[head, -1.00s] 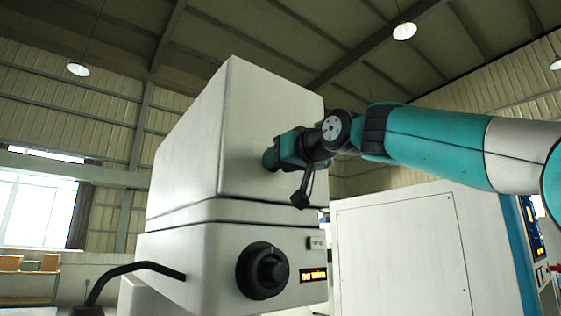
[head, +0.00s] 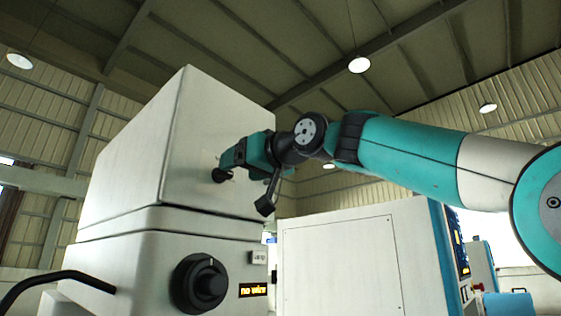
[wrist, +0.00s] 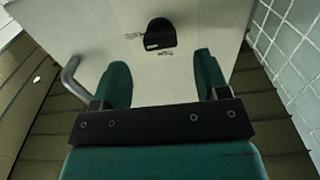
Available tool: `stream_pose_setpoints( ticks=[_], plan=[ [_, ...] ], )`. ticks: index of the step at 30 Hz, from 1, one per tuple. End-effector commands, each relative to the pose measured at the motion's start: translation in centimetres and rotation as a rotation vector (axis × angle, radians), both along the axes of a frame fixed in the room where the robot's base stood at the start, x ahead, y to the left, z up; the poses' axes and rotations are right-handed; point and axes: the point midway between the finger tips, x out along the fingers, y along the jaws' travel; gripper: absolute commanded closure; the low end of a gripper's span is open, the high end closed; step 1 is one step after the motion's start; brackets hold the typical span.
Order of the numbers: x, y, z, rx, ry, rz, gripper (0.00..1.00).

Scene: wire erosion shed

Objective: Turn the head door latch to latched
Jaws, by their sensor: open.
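The head door latch shows in the wrist view as a small black knob (wrist: 160,34) on the pale door face, with small markings beside and below it. In the head view the black knob (head: 221,175) sits on the side of the machine's upper housing (head: 205,130). My gripper (head: 232,160) is at that face, very near the knob. In the wrist view my gripper (wrist: 162,72) is open, its two green fingers apart, with the knob beyond the gap between them. Nothing is between the fingers. Whether a fingertip touches the knob I cannot tell.
Below the housing, the machine's lower body carries a large black dial (head: 200,284) and a lit display (head: 253,290). A grey bent bar (wrist: 72,76) is left of my fingers in the wrist view. A white cabinet (head: 340,262) stands behind, right of the machine.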

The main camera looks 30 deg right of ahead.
Motion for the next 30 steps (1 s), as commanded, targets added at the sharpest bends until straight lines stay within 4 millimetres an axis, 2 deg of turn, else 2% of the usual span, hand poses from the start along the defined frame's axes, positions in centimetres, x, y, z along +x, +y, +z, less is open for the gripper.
stream_pose_setpoints(
  ticks=[1,6,12,21,30],
  plan=[
    [-1.5,-0.6,-0.4,0.000,-0.003,-0.005,0.32],
    [-5.7,-2.1,-0.3,-0.001,-0.002,-0.009,0.32],
    [-9.1,-3.2,-0.1,-0.001,0.000,-0.010,0.32],
    [-11.1,-3.7,-0.1,0.000,0.002,-0.003,0.32],
    [-11.3,-3.7,-0.1,0.000,0.003,0.000,0.32]
  ],
)
